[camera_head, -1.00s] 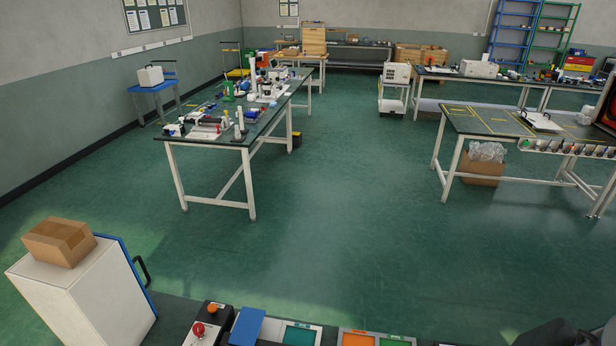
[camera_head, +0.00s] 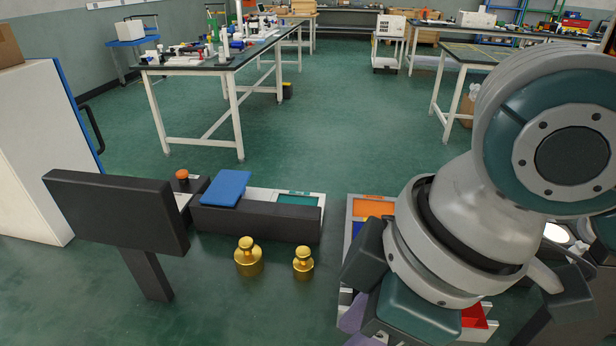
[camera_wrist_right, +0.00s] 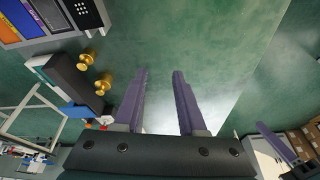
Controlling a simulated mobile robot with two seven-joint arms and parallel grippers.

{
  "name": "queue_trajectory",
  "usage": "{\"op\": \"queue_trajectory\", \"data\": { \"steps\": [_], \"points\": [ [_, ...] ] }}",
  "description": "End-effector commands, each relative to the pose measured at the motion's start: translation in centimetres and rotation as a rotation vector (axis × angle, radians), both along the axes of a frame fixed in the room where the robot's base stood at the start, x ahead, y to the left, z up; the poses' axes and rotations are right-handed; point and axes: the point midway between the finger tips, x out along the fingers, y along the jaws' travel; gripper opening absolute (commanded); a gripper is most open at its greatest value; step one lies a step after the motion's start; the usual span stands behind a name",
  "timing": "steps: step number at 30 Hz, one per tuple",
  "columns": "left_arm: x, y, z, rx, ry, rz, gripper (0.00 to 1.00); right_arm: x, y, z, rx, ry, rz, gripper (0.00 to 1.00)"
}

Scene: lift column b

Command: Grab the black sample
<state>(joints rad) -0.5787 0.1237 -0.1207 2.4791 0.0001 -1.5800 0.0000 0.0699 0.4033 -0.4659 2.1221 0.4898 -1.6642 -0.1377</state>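I cannot make out a black sample for certain in either view. My right gripper (camera_wrist_right: 160,80) is open, with two purple fingers apart and only green surface showing between them. In the head view its purple finger (camera_head: 356,316) shows low beside the colored tray, and my right arm covers much of that area. The tray (camera_wrist_right: 34,38) has orange, blue and purple sections. Beside these is a black panel with white dots (camera_wrist_right: 86,13), partly cut off by the frame edge.
Two brass weights (camera_head: 248,257) (camera_head: 303,263) stand in front of a long black block (camera_head: 257,222). A blue panel (camera_head: 226,188) leans on it. A black flat panel on a post (camera_head: 115,210) stands at left. A white cabinet (camera_head: 34,150) is farther left.

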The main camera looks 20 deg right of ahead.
Motion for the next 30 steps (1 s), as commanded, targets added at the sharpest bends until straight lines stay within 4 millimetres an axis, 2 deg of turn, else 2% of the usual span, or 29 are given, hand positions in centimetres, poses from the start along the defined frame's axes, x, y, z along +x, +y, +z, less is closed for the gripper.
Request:
{"op": "queue_trajectory", "data": {
  "steps": [1, 3, 9, 13, 17, 24, 30],
  "points": [
    [0.0, 0.0, -3.5, 0.001, 0.001, -0.001, 0.00, 1.6, -0.8, -2.9, -0.044, 0.001, 0.066, 0.40],
    [0.0, 0.1, -5.2, 0.003, 0.001, -0.001, 0.00, 3.1, -2.2, -3.9, -0.097, 0.031, 0.145, 0.40],
    [0.0, 0.1, -8.7, 0.002, -0.001, -0.001, 0.00, 6.5, -7.5, -4.2, -0.221, 0.122, 0.226, 0.40],
    [0.0, 0.1, -9.7, 0.002, -0.001, 0.000, 0.00, 7.6, -9.9, -3.4, -0.250, 0.158, 0.221, 0.40],
    [0.0, 0.0, -10.1, 0.001, -0.001, 0.000, 0.00, 7.8, -10.8, -3.4, -0.255, 0.176, 0.217, 0.40],
    [0.0, -0.1, -10.8, -0.006, -0.001, 0.004, 0.00, 7.7, -10.7, -6.8, -0.254, 0.178, 0.217, 0.40],
    [0.0, -0.2, -11.3, -0.009, -0.001, 0.007, 0.00, 7.5, -10.6, -8.7, -0.254, 0.177, 0.218, 0.40]
  ]
}}
